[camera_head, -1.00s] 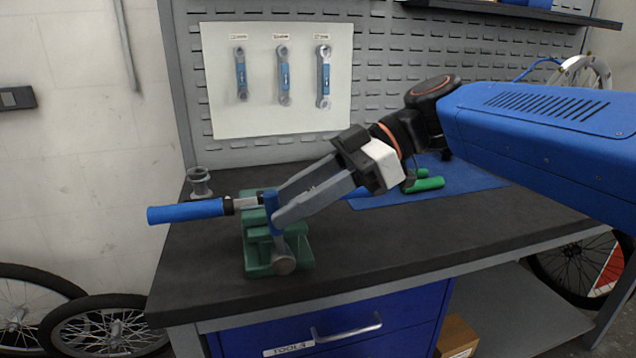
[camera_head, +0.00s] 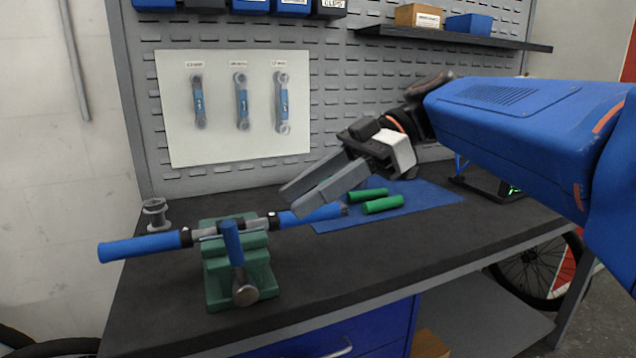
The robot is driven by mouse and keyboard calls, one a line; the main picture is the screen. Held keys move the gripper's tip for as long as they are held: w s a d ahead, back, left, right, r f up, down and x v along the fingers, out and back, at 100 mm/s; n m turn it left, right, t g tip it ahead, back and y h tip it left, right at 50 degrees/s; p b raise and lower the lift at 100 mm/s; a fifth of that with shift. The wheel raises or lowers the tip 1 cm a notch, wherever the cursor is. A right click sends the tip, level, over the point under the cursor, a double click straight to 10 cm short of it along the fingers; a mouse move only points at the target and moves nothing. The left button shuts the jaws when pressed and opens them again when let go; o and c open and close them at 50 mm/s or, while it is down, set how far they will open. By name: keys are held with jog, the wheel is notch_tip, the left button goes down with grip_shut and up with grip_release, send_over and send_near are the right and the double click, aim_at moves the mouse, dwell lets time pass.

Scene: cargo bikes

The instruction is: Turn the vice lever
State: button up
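The green vice (camera_head: 222,293) stands at the left front of the dark workbench. Its lever (camera_head: 231,240) has a blue grip and points up, leaning slightly left, above a round metal knob (camera_head: 245,292) on the vice's front. A bar with blue grips (camera_head: 140,246) lies across the vice jaws. My gripper (camera_head: 294,202) is to the right of the lever and clear of it. Its two grey fingers are apart with nothing seen between them. The fingers pass in front of the bar's right grip in this view and hide part of it; I cannot tell whether they touch it.
Two green grips (camera_head: 383,204) lie on a blue mat (camera_head: 430,198) right of my gripper. A small grey spool-like part (camera_head: 155,213) stands behind the vice. Wrenches hang on a white board (camera_head: 222,145) at the back. The bench top (camera_head: 370,258) right of the vice is clear.

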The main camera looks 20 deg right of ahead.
jog(key=shift+v, duration=1.2)
jog(key=shift+c, duration=0.3)
